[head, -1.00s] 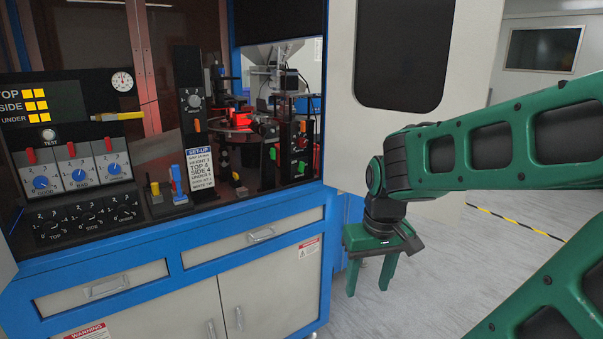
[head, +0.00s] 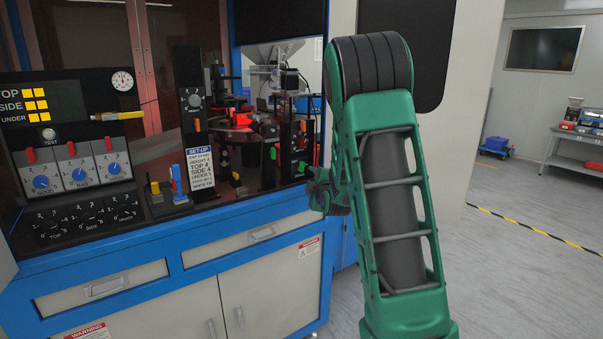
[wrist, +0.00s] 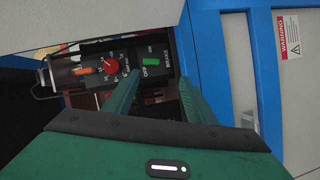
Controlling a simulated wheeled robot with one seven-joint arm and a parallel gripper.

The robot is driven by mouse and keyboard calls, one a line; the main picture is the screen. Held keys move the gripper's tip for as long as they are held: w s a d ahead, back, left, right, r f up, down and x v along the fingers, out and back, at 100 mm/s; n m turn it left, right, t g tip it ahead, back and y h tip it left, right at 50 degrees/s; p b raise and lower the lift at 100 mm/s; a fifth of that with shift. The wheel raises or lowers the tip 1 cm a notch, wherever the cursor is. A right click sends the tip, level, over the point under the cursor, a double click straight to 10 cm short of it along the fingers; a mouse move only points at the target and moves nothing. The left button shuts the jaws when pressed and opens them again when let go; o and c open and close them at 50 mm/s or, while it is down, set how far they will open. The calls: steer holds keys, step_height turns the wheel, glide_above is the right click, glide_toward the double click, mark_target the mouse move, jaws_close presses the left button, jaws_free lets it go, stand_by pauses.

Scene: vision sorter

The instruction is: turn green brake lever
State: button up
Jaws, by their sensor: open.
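The green lever (wrist: 150,62) sits on a black panel with OFF/ON markings in the wrist view, beside a red knob (wrist: 111,66) and an orange lever (wrist: 85,71). In the head view, the green lever (head: 301,167) is small, low on the panel inside the machine opening. My gripper (wrist: 158,82) is open and empty. Its two green fingers point toward the panel, with the lever just beyond and between the tips in the picture. In the head view my gripper (head: 322,190) is partly hidden behind my arm, at the right front of the machine.
The blue machine frame (wrist: 212,70) is close to the right finger in the wrist view. A white door panel (head: 450,140) stands open right of the opening. Another green lever (head: 273,153) is further left.

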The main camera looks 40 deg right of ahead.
mark_target(302, 168)
steer(key=shift+n+t, duration=0.4)
steer(key=shift+t, duration=0.1)
steer(key=x, duration=1.2)
steer(key=shift+d+r, duration=0.2)
steer(key=shift+r, duration=0.2)
steer(key=c, duration=1)
